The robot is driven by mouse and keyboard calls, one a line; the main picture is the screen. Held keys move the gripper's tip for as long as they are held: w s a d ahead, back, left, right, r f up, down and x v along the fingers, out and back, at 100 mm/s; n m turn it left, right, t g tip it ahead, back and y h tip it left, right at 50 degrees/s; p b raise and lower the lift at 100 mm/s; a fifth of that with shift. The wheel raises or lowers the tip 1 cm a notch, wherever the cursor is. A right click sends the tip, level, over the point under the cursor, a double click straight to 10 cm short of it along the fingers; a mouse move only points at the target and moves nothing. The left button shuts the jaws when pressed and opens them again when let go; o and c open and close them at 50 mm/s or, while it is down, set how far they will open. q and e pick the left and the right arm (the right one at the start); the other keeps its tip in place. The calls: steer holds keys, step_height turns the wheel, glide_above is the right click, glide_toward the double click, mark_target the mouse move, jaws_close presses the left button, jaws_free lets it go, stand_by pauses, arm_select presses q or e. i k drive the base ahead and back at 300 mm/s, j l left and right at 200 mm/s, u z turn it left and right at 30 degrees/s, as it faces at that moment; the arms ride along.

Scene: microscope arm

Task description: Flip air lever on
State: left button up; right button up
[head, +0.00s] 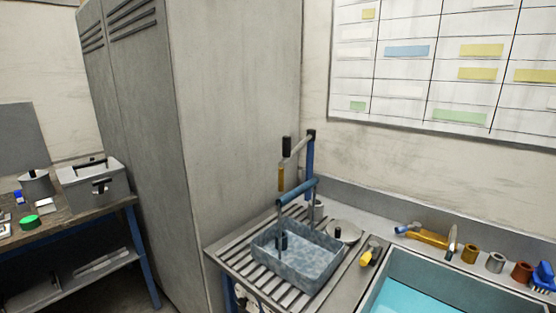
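I cannot tell for sure which part is the air lever. A small yellow-handled fitting (371,254) with a dark end sits on the counter between the grey basin and the sink. Behind the basin stands a blue upright post (310,160) with a black top. A grey link slants down from it to a black grip (287,147), with a yellow piece (281,178) hanging below. A blue horizontal bar (297,191) crosses lower down. Neither of my grippers is in view, and nothing here is being touched by them.
A grey basin (262,243) stands on the slatted drainboard (226,249). The sink (400,293) holds turquoise liquid. A yellow tool (428,238), several small cups and a blue brush (543,276) line the back ledge. A tall grey cabinet (235,110) separates this counter from a workbench (85,207).

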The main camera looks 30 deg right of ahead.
mark_target(373, 245)
steer(key=z, duration=1.8)
steer(key=j, duration=0.1)
